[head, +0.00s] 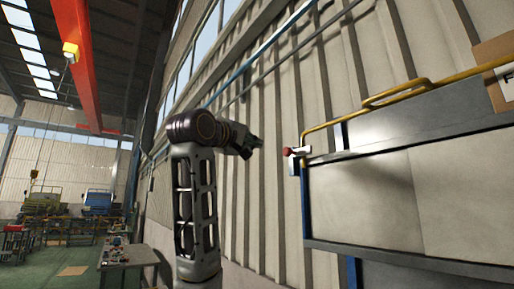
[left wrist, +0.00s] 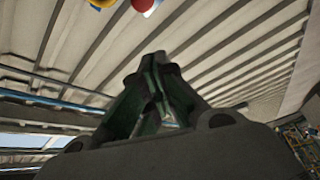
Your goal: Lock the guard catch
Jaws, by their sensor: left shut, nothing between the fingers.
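The guard catch, a small pale metal piece with a red knob (head: 288,151), sits at the upper left corner of a grey panelled guard (head: 365,200). My left gripper (head: 257,141) is to the left of the catch and slightly higher in the head view, apart from it. In the left wrist view my left gripper (left wrist: 160,92) has its green-lined fingers shut with nothing between them. A red and white piece (left wrist: 145,5), probably the catch, is cut off by the top edge there. My right gripper is in neither view.
A yellow rail (head: 375,102) runs along the guard's top edge. A ribbed wall (head: 310,90) stands behind. A workbench (head: 128,256) with small items is at the lower left. The space between gripper and catch looks free.

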